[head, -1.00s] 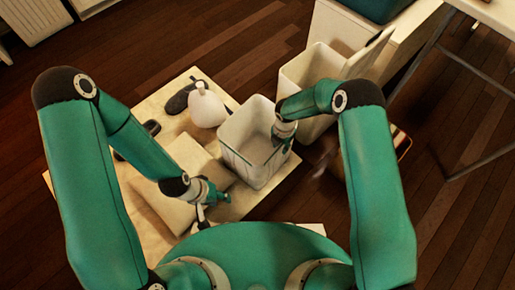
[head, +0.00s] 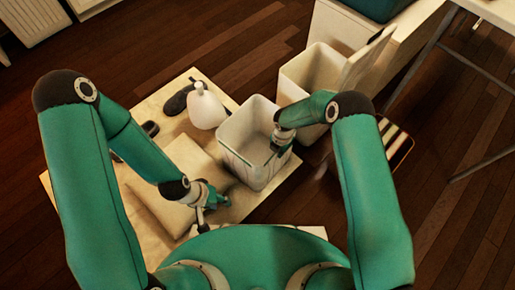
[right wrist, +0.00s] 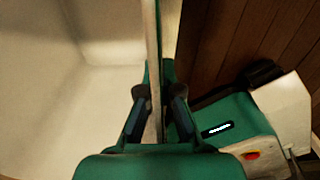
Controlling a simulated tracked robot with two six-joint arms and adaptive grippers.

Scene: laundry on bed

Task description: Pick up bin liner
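The bin liner (head: 237,146) is an open, pale, square-topped container on the light mat in the head view. My right gripper (head: 278,149) is at its right rim. In the right wrist view my right gripper (right wrist: 160,98) has its fingers on either side of the liner's thin wall (right wrist: 153,40), with a gap visible beside the wall, so it looks open. The liner's pale inside (right wrist: 70,100) fills the left of that view. My left gripper (head: 212,208) is open and empty, low over the mat to the left of the liner.
A taller pale bin (head: 305,72) with a raised lid (head: 366,58) stands behind the liner. A white rounded bottle (head: 205,108), dark shoes (head: 178,101) and a beige cushion-like block (head: 180,190) are on the mat (head: 75,200). A striped item (head: 397,145) is at right. Wood floor lies around.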

